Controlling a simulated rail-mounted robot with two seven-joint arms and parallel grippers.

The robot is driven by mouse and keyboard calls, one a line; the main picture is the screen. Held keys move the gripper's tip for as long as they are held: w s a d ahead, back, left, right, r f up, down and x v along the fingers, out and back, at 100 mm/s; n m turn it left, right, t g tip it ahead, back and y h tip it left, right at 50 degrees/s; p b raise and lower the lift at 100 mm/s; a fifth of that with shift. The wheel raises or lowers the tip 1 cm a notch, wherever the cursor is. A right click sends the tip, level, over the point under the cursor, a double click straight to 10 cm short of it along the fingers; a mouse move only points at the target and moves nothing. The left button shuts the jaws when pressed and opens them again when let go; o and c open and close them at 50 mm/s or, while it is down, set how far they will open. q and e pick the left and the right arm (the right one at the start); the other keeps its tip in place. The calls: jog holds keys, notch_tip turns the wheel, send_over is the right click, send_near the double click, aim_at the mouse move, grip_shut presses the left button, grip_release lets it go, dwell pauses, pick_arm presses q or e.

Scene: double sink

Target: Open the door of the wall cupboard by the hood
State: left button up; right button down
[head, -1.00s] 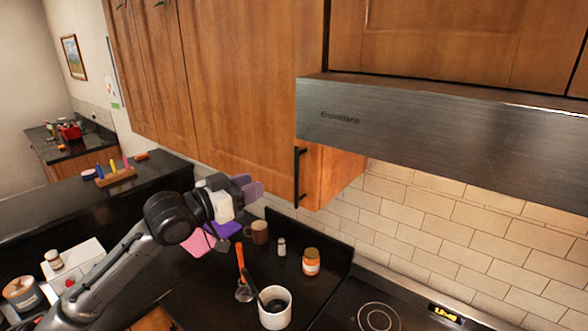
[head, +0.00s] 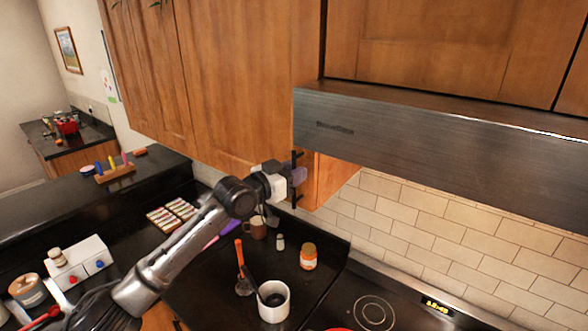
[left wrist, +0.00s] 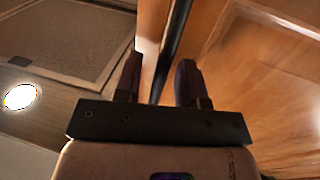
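The wooden wall cupboard door (head: 235,90) left of the steel hood (head: 430,140) looks closed. Its black vertical bar handle (head: 297,155) is near the door's lower right corner. My left gripper (head: 296,176) is at the handle and hides its middle part. In the left wrist view, the handle (left wrist: 173,40) runs between the two fingers of my left gripper (left wrist: 158,80). The fingers are apart, with visible room on both sides of the bar. My right gripper is in neither view.
Below on the dark counter stand a white crock (head: 274,302) with utensils, an orange-labelled jar (head: 308,257), a small shaker (head: 280,242) and a brown mug (head: 258,228). A cooktop (head: 375,310) lies under the hood. The hood's left end is close beside the handle.

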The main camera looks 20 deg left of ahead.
pick_arm(q)
jog(key=shift+w+d, duration=0.1)
jog(key=shift+w, duration=0.05)
jog(key=shift+c, duration=0.5)
grip_shut()
